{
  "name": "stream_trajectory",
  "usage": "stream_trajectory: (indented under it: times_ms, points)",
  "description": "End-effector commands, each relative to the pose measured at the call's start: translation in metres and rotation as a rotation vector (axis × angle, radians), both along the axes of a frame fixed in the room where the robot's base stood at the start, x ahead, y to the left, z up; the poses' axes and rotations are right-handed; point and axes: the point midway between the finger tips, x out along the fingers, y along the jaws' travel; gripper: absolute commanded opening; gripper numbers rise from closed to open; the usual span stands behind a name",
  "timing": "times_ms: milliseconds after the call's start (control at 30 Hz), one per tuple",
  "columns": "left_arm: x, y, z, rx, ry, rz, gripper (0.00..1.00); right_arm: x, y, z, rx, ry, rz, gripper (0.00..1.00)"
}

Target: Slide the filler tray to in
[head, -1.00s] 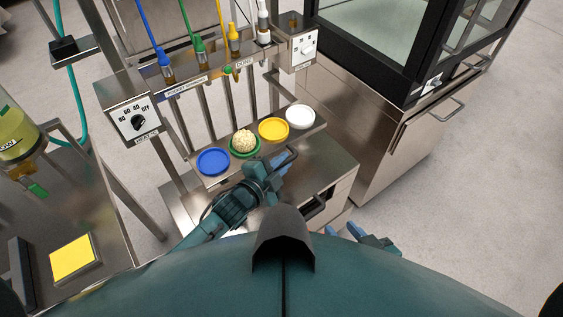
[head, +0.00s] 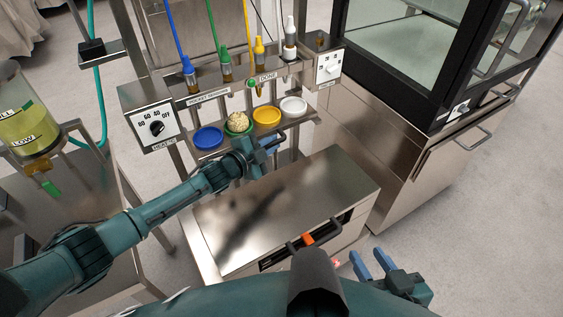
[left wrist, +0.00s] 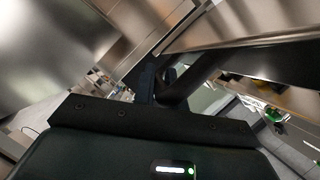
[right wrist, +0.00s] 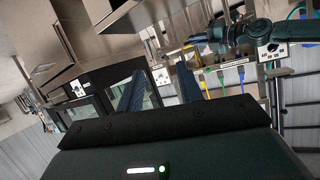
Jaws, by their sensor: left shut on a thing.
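The filler tray (head: 312,114) is a thin metal shelf below the row of nozzles. It carries a blue dish (head: 208,138), a green dish (head: 236,130) with a pale dough-like ball (head: 239,119), a yellow dish (head: 267,116) and a white dish (head: 293,106). My left gripper (head: 271,144) is at the tray's front edge, shut on its handle. The handle is mostly hidden by the fingers; the left wrist view shows dark fingers and a bar close up. My right gripper (head: 370,261) is open and empty at the lower right, away from the tray.
The nozzles, blue (head: 190,70), green (head: 225,62), yellow (head: 259,48) and white (head: 290,35), hang above the tray. A bare metal cabinet top (head: 285,210) lies in front, with a dark front handle below. A glass-sided machine (head: 400,60) stands at right, a tank (head: 25,115) at left.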

Motion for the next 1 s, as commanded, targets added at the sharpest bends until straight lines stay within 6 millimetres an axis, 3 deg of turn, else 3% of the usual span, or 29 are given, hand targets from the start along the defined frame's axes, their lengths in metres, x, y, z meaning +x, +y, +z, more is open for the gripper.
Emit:
stream_trajectory:
  times_ms: [267, 700, 733, 1000]
  points:
    - [0.023, 0.017, 0.000, 0.000, -0.002, 0.002, 0.00, -0.005, -0.004, 0.003, -0.008, -0.037, -0.005, 0.36]
    - [0.028, 0.021, 0.002, 0.002, -0.003, 0.006, 0.00, -0.007, -0.005, 0.006, -0.007, -0.040, -0.005, 0.36]
    - [0.028, 0.022, 0.002, 0.002, -0.003, 0.006, 0.15, -0.007, -0.005, 0.006, -0.007, -0.040, -0.005, 0.36]
    - [0.026, 0.020, 0.001, 0.000, -0.001, 0.004, 0.34, -0.006, -0.005, 0.005, -0.007, -0.041, -0.005, 0.36]
